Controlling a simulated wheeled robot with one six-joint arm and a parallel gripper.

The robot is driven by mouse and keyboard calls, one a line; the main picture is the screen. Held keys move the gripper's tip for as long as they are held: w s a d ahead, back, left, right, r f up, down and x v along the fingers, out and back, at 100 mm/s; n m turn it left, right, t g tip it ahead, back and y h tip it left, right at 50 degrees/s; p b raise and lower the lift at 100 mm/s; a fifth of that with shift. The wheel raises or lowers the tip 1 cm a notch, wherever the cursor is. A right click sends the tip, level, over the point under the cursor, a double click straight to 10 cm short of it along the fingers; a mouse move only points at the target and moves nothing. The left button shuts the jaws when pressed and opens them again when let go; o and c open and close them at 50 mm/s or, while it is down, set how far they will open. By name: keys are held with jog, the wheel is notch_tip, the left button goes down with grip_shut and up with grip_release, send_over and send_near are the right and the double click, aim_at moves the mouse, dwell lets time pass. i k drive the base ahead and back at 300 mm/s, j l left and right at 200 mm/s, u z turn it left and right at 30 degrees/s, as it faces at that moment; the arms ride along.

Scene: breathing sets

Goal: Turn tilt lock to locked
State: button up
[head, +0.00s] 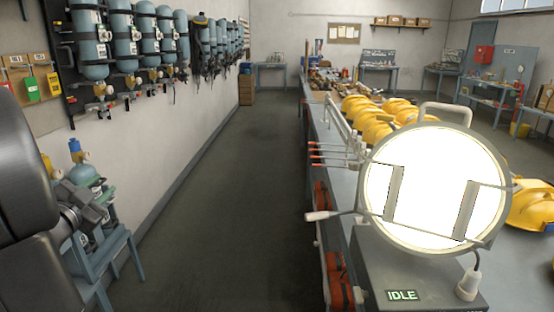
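A round lamp (434,215) with a glowing white face stands at the right on a dark grey box. A thin lever with a pale grip (318,216) sticks out left from the lamp's rim, roughly level. No readable label shows whether this lever is the tilt lock. A green sign on the box reads IDLE (402,295). My black arm fills the left edge. A dark grey part that looks like my gripper (98,212) is at the lower left, far from the lamp, in front of a blue-grey cylinder. Its fingers cannot be made out clearly.
The long bench (345,175) holds several yellow helmets (380,120) behind the lamp and red-tipped rods (328,155) on its left edge. A blue stand (112,250) is at the lower left. Cylinders (90,45) hang on the left wall. The middle aisle is clear.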

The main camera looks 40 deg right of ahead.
aim_at(354, 167)
jog(key=i+j+z, duration=0.25)
jog(key=i, duration=0.25)
jog(key=i+j+z, duration=0.3)
jog(key=i, duration=0.15)
jog(key=i+z, duration=0.2)
jog(key=z, duration=0.25)
jog(key=i+z, duration=0.15)
jog(key=z, duration=0.3)
jog(key=i+j+z, duration=0.15)
jog(key=z, duration=0.3)
jog(key=i+j+z, duration=0.15)
jog(key=z, duration=0.3)
jog(key=i+j+z, duration=0.15)
jog(key=z, duration=0.25)
jog(key=j+z, duration=0.35)
jog(key=i+j+z, duration=0.1)
jog(key=j+z, duration=0.55)
jog(key=z, duration=0.15)
